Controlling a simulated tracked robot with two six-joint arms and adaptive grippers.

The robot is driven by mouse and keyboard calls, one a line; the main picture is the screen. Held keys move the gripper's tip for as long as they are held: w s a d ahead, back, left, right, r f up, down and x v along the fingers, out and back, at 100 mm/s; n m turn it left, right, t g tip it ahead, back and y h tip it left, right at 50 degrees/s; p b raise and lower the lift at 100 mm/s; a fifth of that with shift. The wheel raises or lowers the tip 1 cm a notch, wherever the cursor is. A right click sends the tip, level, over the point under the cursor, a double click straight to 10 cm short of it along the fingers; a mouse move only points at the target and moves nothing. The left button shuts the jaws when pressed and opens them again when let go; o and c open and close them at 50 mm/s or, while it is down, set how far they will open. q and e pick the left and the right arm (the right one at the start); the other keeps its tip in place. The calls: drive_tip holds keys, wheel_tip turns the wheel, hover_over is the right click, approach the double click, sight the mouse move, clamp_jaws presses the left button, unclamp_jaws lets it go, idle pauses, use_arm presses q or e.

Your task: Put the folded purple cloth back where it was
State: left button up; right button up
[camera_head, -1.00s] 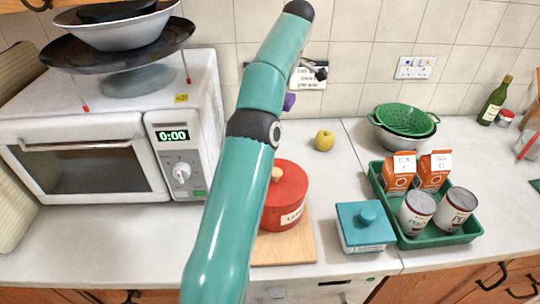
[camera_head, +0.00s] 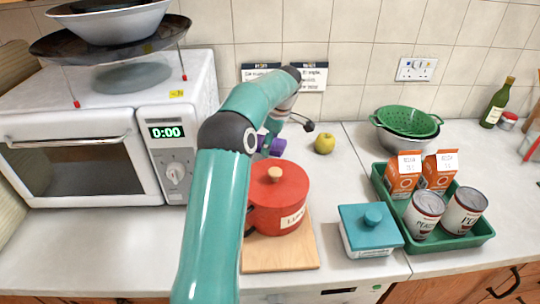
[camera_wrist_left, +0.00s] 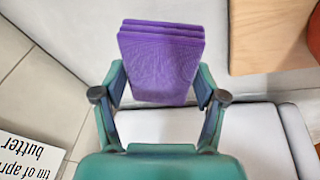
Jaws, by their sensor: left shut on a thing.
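The folded purple cloth (camera_head: 275,147) is held by my left gripper (camera_head: 272,131) behind the red pot, near the back of the worktop. In the left wrist view the cloth (camera_wrist_left: 160,62) is a flat stack of several layers, gripped at both sides between the fingers of my left gripper (camera_wrist_left: 160,88). I cannot tell whether the cloth touches the worktop. My left arm hides part of the worktop between the microwave and the pot. My right gripper is not in view.
The red pot (camera_head: 280,195) stands on a wooden board (camera_head: 290,255). A microwave (camera_head: 178,130) stands left, a yellow apple (camera_head: 324,143) right of the cloth. Farther right are a teal lidded box (camera_head: 368,238), a green tray (camera_head: 470,241) and a colander (camera_head: 408,118). Cards (camera_head: 313,78) hang on the tiles.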

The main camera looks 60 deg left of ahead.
sight(270, 154)
use_arm(q)
drive_tip(key=shift+f, duration=2.2)
drive_tip(key=shift+f, duration=0.2)
drive_tip(key=o, duration=1.1)
drive_tip(key=shift+r, duration=0.1)
drive_tip(key=v, duration=1.2)
drive_tip(key=shift+r, duration=0.15)
